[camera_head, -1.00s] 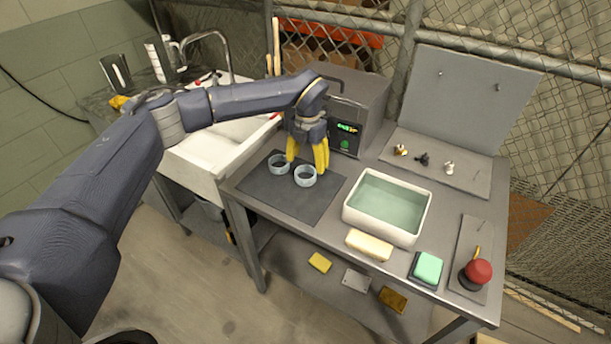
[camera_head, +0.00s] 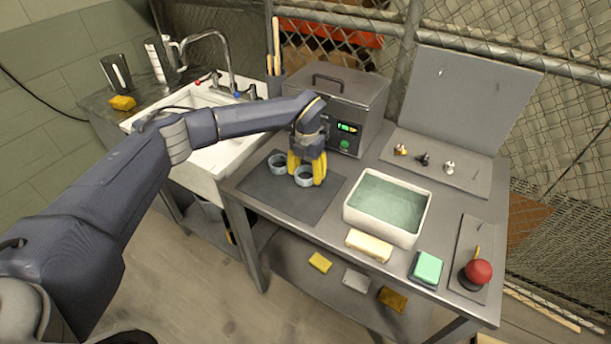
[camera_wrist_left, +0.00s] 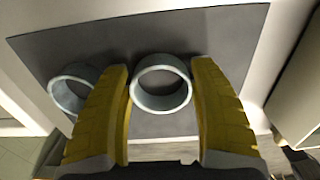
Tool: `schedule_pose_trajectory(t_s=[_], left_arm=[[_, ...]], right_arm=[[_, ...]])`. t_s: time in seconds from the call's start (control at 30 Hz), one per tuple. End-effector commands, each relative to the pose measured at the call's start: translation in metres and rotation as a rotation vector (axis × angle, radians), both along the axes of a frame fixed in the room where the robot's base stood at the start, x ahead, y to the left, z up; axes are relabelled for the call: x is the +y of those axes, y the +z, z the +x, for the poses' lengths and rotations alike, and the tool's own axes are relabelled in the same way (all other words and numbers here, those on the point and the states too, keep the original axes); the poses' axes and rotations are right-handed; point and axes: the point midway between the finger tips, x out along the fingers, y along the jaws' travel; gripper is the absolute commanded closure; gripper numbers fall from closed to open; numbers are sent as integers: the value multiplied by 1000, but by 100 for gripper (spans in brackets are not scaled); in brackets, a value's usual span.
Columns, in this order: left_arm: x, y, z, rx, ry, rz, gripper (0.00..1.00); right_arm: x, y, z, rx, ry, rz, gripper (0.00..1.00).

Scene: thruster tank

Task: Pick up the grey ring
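Two pale grey rings stand on a dark mat (camera_head: 290,204). The left ring (camera_head: 277,169) also shows in the left wrist view (camera_wrist_left: 58,95), left of my fingers. The right ring (camera_head: 304,180) shows in the left wrist view (camera_wrist_left: 163,103) between the two yellow fingers. My left gripper (camera_head: 306,173) is open and lowered around the right ring, one finger on either side. Whether the fingers touch it is unclear. My right gripper is not in view.
A grey machine (camera_head: 352,100) with a lit display stands just behind my gripper. A white water-filled basin (camera_head: 381,234) is to the right, with a cream block (camera_head: 369,246) in front. A sink (camera_head: 203,157) is at the left. The front of the mat is clear.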

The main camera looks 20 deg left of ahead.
Motion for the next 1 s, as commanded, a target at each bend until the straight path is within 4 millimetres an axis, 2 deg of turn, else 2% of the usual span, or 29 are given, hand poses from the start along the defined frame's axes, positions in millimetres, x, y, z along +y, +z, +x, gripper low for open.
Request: schedule_pose_trajectory(t_s=[0.03, 0.2, 0.47, 0.67, 0.83, 1.0], left_arm=[[0, 0, 0, 0, 0, 0, 46], [0, 0, 0, 0, 0, 0, 65], [0, 1, 0, 0, 0, 0, 65], [0, 10, 0, -1, -1, 0, 65], [0, 32, 1, -2, -1, 0, 65], [0, 67, 1, -5, -1, 0, 65]], right_arm=[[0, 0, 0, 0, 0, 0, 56], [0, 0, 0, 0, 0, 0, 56], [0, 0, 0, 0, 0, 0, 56], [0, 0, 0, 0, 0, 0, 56], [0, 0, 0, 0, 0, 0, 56], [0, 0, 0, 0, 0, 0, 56]])
